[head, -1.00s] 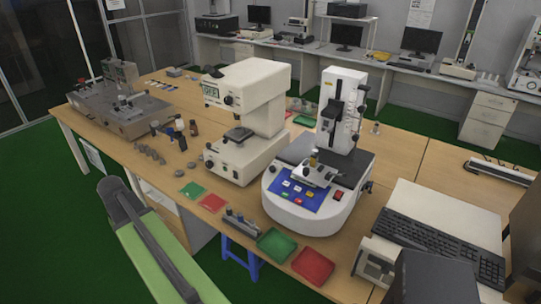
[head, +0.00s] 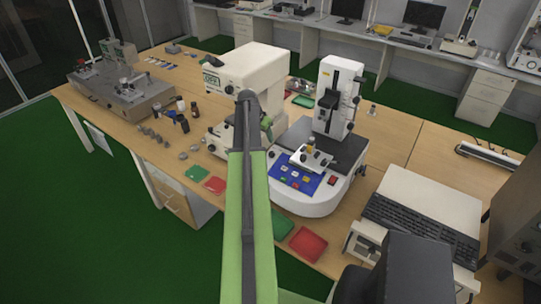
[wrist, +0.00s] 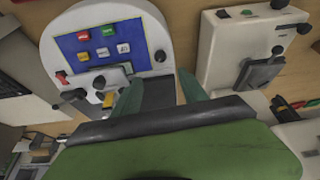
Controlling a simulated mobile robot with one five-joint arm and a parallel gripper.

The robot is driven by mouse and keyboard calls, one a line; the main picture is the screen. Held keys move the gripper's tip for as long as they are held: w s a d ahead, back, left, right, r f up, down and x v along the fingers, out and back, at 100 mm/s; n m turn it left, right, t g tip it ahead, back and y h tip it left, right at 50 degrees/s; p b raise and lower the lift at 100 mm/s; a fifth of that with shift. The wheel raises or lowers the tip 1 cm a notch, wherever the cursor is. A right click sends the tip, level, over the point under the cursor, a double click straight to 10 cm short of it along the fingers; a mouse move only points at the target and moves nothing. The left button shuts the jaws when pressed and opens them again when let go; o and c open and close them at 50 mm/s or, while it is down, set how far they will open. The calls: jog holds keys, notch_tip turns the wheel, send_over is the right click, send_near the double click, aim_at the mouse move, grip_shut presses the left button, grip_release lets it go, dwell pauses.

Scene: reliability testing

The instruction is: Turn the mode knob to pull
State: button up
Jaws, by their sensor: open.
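A white tester with a rounded base (head: 312,205) and a blue control panel (head: 305,184) stands on the table. The wrist view shows its panel (wrist: 104,45) with several coloured buttons. A small black knob (wrist: 160,56) sits on the white rim beside the panel there; I cannot read its marking or tell whether it is the mode knob. In the head view my arm covers that side of the tester. My gripper (wrist: 160,92) is open and empty, its two green fingers spread above the tester, apart from the knob.
A white microscope-like instrument (head: 245,75) stands close to the tester, partly behind my arm. Red (head: 307,245) and green (head: 281,229) trays lie in front of the tester. A keyboard (head: 412,228) is at the right. Small metal parts lie on the table at left.

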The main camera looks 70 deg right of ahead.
aim_at(272, 154)
jog(key=b+x, duration=1.3)
jog(key=x, duration=0.2)
jog(key=shift+w+f, duration=0.1)
jog(key=shift+f, duration=0.2)
jog(key=shift+r, duration=0.15)
grip_shut()
